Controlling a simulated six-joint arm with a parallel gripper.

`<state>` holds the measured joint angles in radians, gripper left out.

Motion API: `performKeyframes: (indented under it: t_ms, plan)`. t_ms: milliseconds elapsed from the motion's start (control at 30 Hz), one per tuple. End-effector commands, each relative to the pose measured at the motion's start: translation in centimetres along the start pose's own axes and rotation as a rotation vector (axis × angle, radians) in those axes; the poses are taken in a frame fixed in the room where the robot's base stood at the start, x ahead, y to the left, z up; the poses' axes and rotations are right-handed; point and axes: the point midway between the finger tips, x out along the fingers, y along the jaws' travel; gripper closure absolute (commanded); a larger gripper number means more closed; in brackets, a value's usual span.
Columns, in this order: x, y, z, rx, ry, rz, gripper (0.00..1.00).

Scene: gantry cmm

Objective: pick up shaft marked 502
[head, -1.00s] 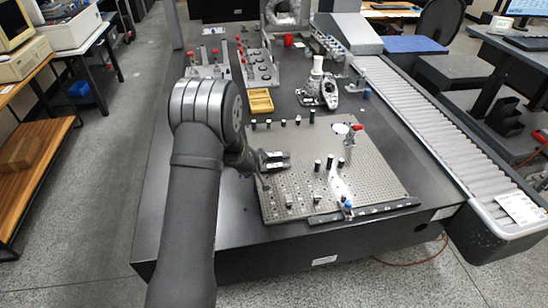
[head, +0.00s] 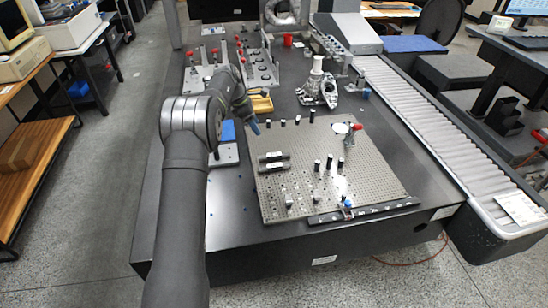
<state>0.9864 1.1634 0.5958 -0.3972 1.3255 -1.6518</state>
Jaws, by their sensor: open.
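My gripper (head: 255,128) is open and small in the head view. It points down at the back left corner of the perforated grey plate (head: 375,185), just in front of the yellow tray. Several short dark-topped shafts stand upright on the plate: a back row includes one shaft (head: 283,122) and another (head: 298,120), and a middle group includes one shaft (head: 317,165) and another (head: 341,162). No marking is readable, so I cannot tell which is 502. I see nothing held in my gripper.
Two dark bars (head: 272,166) lie on the plate's left. A red-handled clamp (head: 355,132) stands at its right. A yellow tray (head: 261,104) is behind my gripper. A blue block (head: 228,131) sits left of the plate. A roller conveyor (head: 440,130) runs along the right.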

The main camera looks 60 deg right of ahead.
Motion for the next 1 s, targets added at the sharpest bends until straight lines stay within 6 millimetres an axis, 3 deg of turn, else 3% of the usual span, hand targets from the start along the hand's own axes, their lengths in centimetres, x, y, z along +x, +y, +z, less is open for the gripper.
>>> performKeyframes:
  t_ms: [167,533,1000]
  plan:
    - [2.2,-0.1,0.0,-0.007,-0.001,-0.010,0.46]
    - [10.1,-0.2,0.0,-0.005,-0.001,-0.009,0.46]
    - [14.1,-0.1,-0.1,-0.005,-0.001,-0.008,0.46]
